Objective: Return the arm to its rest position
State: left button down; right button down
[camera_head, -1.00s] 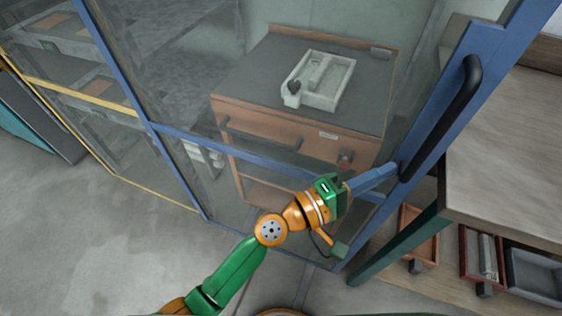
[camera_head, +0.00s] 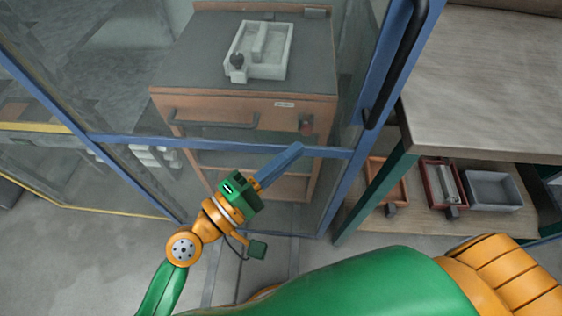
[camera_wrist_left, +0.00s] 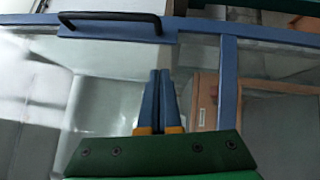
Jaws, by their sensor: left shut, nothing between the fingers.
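My left arm comes in from the lower left in the head view. Its gripper (camera_head: 279,164) is in front of the blue-framed glass door (camera_head: 225,145), and its blue fingers are shut and empty. The black door handle (camera_head: 393,65) is up and to the right of the fingertips, apart from them. In the left wrist view the shut fingers (camera_wrist_left: 159,100) point at the glass, below the handle (camera_wrist_left: 110,17). A green and orange arm section of mine crosses the lower right of the head view. My right gripper does not show.
Behind the glass a brown cabinet (camera_head: 245,108) with a grey top carries a pale tray (camera_head: 274,71). A workbench (camera_head: 490,85) stands at the right, with red bins (camera_head: 386,181) and a grey bin (camera_head: 493,190) on its lower shelf. Bare floor (camera_head: 90,265) lies at the lower left.

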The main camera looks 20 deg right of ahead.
pick_arm(q)
jog(key=w+a+f+t+y+p, duration=0.1)
jog(key=w+a+f+y+p, duration=0.2)
jog(key=f, duration=0.4)
jog(key=w+a+f+t+y+p, duration=0.1)
jog(key=w+a+f+y, duration=0.1)
jog(key=a+f+y, duration=0.3)
jog(key=s+a+f+m+g+y+p, duration=0.1)
jog(key=s+a+f+y+p, duration=0.1)
jog(key=a+f, duration=0.35)
jog(key=s+a+f+m+g+y+p, duration=0.1)
jog(key=s+a+f+y, duration=0.15)
jog(key=f, duration=0.65)
jog(key=s+a+f+m+g+y+p, duration=0.1)
jog(key=s+a+f+m+g, duration=0.1)
jog(key=s, duration=0.6)
jog(key=s+a+f+m+g+y+p, duration=0.2)
jog(key=s+a+f, duration=0.3)
jog(key=s, duration=0.3)
jog(key=s+a+f+m+g+y+p, duration=0.1)
jog(key=s+a+f+m+g+y, duration=0.1)
jog(key=s, duration=0.6)
jog(key=a+f+g, duration=0.1)
jog(key=a+f, duration=0.1)
jog(key=a, duration=0.1)
jog(key=shift+s+a+m, duration=0.15)
jog(key=shift+a+m, duration=0.25)
jog(key=shift+f+y, duration=0.1)
jog(key=shift+y, duration=0.15)
